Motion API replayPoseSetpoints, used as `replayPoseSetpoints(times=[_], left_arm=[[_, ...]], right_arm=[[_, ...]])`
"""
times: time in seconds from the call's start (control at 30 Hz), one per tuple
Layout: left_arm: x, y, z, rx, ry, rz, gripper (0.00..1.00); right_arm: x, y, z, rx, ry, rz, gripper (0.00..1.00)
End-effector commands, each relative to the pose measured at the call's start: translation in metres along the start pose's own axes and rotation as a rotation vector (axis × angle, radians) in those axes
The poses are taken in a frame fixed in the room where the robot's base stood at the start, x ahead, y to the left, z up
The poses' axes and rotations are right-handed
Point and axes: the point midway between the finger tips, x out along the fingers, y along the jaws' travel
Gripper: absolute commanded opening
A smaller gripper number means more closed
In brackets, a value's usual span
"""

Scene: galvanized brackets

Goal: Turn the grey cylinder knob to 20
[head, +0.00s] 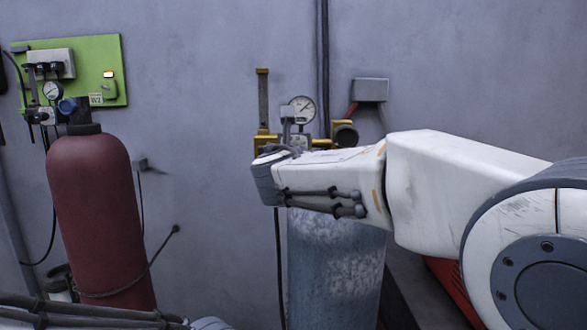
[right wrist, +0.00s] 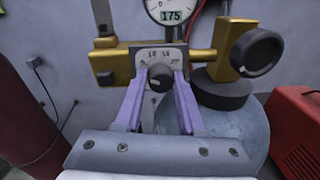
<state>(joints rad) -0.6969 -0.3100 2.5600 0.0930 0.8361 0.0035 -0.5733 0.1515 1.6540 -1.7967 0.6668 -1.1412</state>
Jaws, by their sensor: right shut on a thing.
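The grey cylinder (head: 335,270) stands against the wall in the middle of the head view, its top hidden behind my right arm. In the right wrist view, its brass regulator (right wrist: 115,62) carries a small black knob (right wrist: 158,76) below a pale numbered scale (right wrist: 160,55). The scale's numbers are too small to read surely, and I cannot tell the knob's setting. My right gripper (right wrist: 159,82) has its purple fingers on either side of this knob and is shut on it. My left gripper is not in view.
A gauge (right wrist: 172,12) above the knob reads 175. A larger black handwheel (right wrist: 257,52) is to the right. A red cylinder (head: 95,205) stands left, near a green panel (head: 112,65) on the wall. A red box (right wrist: 297,125) is at right.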

Motion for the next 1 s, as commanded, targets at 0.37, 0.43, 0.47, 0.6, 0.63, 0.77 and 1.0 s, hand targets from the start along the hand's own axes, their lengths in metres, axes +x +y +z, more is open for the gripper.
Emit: replayPoseSetpoints(times=[0.37, 0.43, 0.47, 0.6, 0.63, 0.77, 1.0], left_arm=[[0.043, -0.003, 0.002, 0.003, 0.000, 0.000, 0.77], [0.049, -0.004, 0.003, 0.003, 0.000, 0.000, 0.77], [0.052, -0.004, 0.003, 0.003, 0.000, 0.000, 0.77], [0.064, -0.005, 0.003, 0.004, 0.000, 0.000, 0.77], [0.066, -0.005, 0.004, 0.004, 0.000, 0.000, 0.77], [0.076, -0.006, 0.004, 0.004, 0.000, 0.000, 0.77], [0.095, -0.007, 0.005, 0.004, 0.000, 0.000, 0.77]], right_arm=[[0.000, -0.002, -0.004, 0.359, 0.028, 0.014, 0.00], [0.000, -0.002, -0.004, 0.425, 0.033, 0.017, 0.00], [0.000, -0.002, -0.004, 0.454, 0.036, 0.018, 0.00], [0.000, -0.002, -0.003, 0.585, 0.046, 0.025, 0.00], [0.000, -0.002, -0.003, 0.614, 0.049, 0.025, 0.00], [0.000, -0.002, -0.003, 0.737, 0.059, 0.029, 0.00], [0.001, -0.003, -0.003, 0.964, 0.077, 0.039, 0.00]])
